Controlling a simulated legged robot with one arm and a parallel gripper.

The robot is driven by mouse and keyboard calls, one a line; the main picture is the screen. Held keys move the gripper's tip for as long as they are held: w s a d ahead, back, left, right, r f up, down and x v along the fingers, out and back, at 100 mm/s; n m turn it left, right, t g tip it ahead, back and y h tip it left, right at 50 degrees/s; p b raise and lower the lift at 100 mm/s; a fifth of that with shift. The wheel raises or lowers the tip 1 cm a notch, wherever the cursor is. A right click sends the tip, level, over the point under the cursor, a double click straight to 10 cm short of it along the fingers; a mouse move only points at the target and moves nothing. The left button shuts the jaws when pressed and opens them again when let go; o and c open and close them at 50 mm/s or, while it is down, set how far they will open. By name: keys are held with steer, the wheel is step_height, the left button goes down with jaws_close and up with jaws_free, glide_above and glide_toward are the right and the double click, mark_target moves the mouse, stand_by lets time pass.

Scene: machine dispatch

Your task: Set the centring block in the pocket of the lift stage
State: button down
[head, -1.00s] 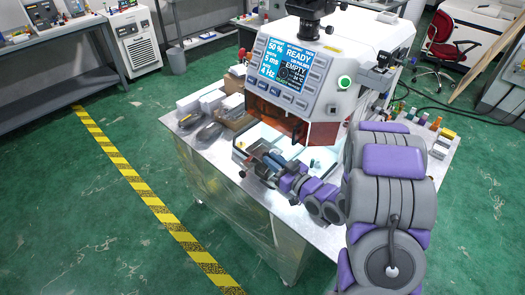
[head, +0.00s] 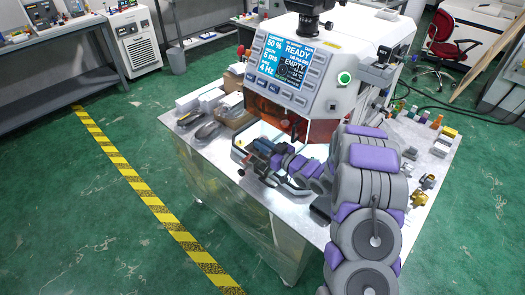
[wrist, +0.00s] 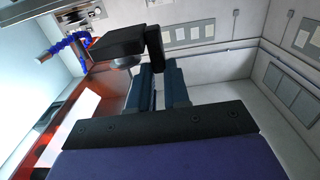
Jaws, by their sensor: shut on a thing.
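My gripper (head: 260,150) is at the front opening of the machine's lit chamber, pointing left in the head view. In the wrist view its two dark teal fingers (wrist: 158,72) stand close together with a narrow gap. A black block-shaped thing (wrist: 112,40) with a grey round part under it shows at the fingertips; it appears to be the centring block in my grip, though its contact with the fingers is unclear. The lift stage and its pocket cannot be made out; my arm and gripper cover much of the chamber.
The machine (head: 345,95) has an orange shield (head: 272,118) above the opening. Boxes (head: 200,97) and dark tools (head: 207,131) lie left on the metal bench (head: 180,128). Small coloured parts (head: 437,122) stand right. A blue hose (wrist: 68,42) hangs close by in the wrist view.

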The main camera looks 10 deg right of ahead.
steer(key=shift+w+d, duration=0.15)
steer(key=shift+w, duration=0.65)
steer(key=shift+f+b, duration=0.65)
steer(key=shift+f, duration=1.25)
steer(key=shift+r, duration=0.1)
steer(key=c, duration=1.1)
jaws_free()
steer(key=p+v, duration=0.2)
steer(key=v, duration=1)
